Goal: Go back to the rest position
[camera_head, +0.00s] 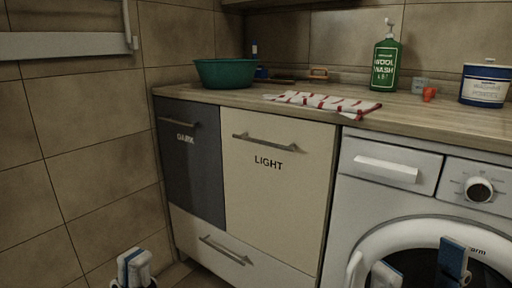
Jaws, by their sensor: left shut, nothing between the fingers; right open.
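My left gripper (134,265) is at the bottom left, in front of the tiled wall and floor. Its fingers are together with nothing between them. My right gripper (420,268) is at the bottom right, in front of the washing machine door. Its two blue-and-grey fingers are apart and nothing shows between them. Both grippers are below the counter top and are cut off by the lower edge of the view.
The wooden counter (225,98) carries a green basin (225,74), a striped cloth (322,101), a green wool wash bottle (386,65) and a white-blue tub (485,84). Below are DARK (190,170) and LIGHT (270,200) cabinet fronts and a washing machine (400,205). Tiled wall stands left.

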